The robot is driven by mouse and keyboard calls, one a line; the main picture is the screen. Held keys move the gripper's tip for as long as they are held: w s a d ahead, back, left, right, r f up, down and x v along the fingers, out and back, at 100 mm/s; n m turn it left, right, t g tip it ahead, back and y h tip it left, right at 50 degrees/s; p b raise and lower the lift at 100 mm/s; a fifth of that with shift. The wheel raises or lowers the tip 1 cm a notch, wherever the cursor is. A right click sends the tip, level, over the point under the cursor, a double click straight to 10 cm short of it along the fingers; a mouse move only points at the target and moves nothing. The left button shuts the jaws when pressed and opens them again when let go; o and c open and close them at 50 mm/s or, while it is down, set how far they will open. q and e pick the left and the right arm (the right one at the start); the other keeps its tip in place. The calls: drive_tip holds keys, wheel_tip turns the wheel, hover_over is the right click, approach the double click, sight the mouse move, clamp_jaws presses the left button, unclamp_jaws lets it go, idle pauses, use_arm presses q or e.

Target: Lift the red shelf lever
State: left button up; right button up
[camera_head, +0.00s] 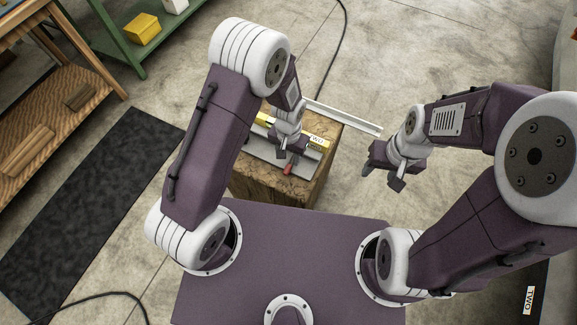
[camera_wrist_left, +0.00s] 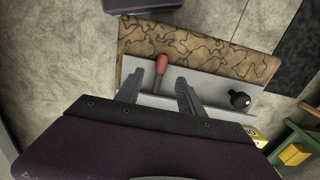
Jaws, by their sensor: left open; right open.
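The red lever (camera_head: 288,169) sticks up from a grey plate (camera_head: 312,160) on top of a wooden block (camera_head: 266,185). In the left wrist view the red handle (camera_wrist_left: 161,65) shows upright in the picture, between the tip ends of my left gripper (camera_wrist_left: 160,78). Its fingers stand apart on either side, with gaps, and do not grip it. In the head view my left gripper (camera_head: 290,156) is over the plate and partly hides it. My right gripper (camera_head: 382,177) is open and empty, to the right of the block.
A black knob (camera_wrist_left: 240,99) sits on the same plate. A pale rail (camera_head: 343,118) extends right from the block. A wooden shelf (camera_head: 70,95) stands at left and a green rack (camera_head: 115,35) with a yellow box (camera_head: 143,29) behind. A dark mat (camera_head: 95,205) lies on the floor.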

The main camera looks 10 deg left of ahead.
sight(287, 169)
use_arm(q)
drive_tip(key=f, duration=0.6)
drive_tip(key=f+b, duration=0.1)
drive_tip(key=f, duration=0.2)
drive_tip(key=shift+a, duration=0.3)
clamp_jaws()
